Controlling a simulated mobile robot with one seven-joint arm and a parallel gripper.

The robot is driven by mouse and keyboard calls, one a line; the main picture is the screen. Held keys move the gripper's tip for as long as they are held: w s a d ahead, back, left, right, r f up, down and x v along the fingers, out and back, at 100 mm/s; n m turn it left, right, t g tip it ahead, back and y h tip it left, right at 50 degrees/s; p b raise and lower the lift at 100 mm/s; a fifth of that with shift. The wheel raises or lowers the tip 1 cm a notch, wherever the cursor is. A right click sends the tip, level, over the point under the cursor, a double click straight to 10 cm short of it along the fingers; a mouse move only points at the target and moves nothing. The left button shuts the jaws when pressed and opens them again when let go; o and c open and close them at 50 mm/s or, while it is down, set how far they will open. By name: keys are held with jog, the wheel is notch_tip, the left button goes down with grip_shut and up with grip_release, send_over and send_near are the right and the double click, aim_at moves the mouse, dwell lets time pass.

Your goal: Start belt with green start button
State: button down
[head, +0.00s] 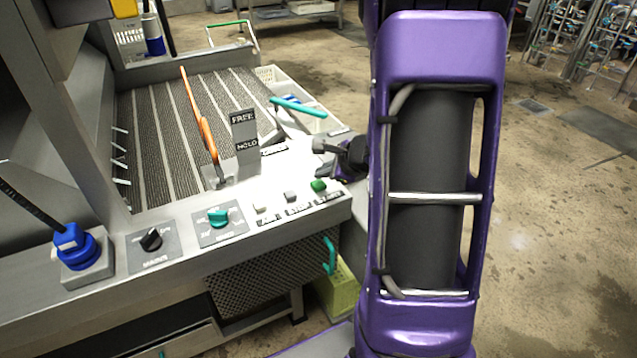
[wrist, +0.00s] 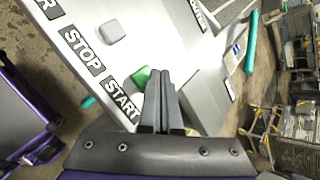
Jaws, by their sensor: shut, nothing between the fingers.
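The green start button (head: 318,186) sits at the right end of the button row near the panel's front right corner. In the wrist view the green button (wrist: 141,77) shows just left of my fingertips, partly hidden behind them, beside the START label (wrist: 122,101). My gripper (head: 328,160) is shut and empty, its fingertips just above and beyond the button in the head view. I cannot tell whether the fingertips touch the panel (head: 285,225). The belt (head: 165,130) is a dark ribbed surface with light stripes behind the panel.
A grey stop button (head: 290,196) and a whitish button (head: 260,208) stand left of the green one. A teal knob (head: 218,217) and a black knob (head: 151,240) are farther left. An orange lever (head: 207,135) rises beside the FREE/HOLD sign (head: 244,130). A teal-handled lever (head: 298,106) lies behind my gripper.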

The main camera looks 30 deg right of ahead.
jog(key=shift+f, duration=0.4)
